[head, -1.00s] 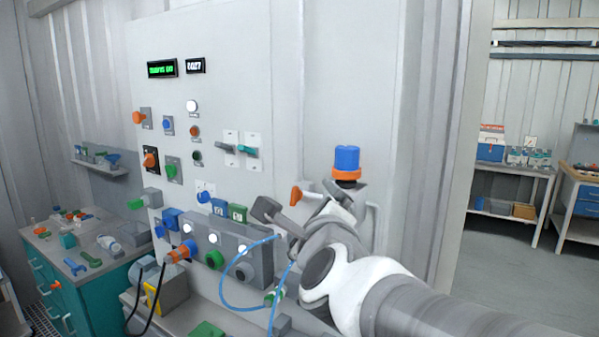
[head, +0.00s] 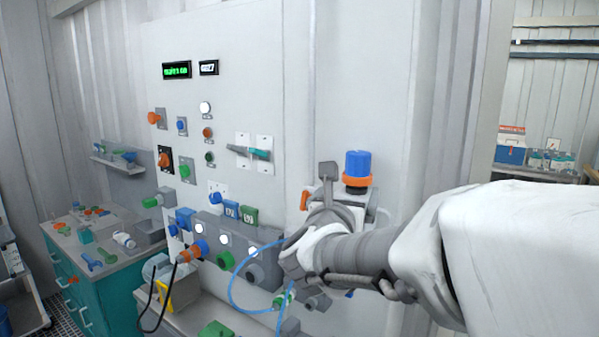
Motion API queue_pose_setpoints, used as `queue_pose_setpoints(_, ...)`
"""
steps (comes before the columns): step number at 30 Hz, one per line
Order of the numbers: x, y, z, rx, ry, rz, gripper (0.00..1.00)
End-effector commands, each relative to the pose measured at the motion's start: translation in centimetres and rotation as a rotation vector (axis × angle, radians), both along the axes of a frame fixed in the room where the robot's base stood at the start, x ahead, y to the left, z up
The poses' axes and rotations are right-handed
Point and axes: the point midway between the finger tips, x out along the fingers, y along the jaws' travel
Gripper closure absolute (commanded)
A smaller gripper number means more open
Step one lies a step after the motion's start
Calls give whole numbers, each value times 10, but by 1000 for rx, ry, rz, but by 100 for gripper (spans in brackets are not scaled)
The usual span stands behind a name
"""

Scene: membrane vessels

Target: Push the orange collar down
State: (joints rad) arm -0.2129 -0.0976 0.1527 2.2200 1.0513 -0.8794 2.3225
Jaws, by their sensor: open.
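The orange collar (head: 356,181) is a ring around the base of an upright blue cylinder (head: 357,164) on the right part of the wall panel. A grey and white fitting shows just beneath it, partly covered by my arm. My gripper (head: 333,184) is open, with one dark finger raised just left of the collar and the blue cylinder. Its other finger is hard to make out against the wrist. I cannot tell whether the gripper touches the collar.
An orange lever (head: 304,200) is close to the left of my gripper. A grey connector box (head: 235,232) with a blue hose (head: 232,291) lies lower left. A teal cabinet (head: 100,296) stands at far left. A shelf with boxes is at far right.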

Motion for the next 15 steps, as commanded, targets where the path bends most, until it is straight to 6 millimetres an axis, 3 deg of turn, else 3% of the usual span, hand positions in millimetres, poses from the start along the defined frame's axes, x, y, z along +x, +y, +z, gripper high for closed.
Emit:
queue_pose_setpoints(9,57,-22,1,-1,4,-1,0)
queue_pose_setpoints(15,81,-31,1,0,2,-1,0)
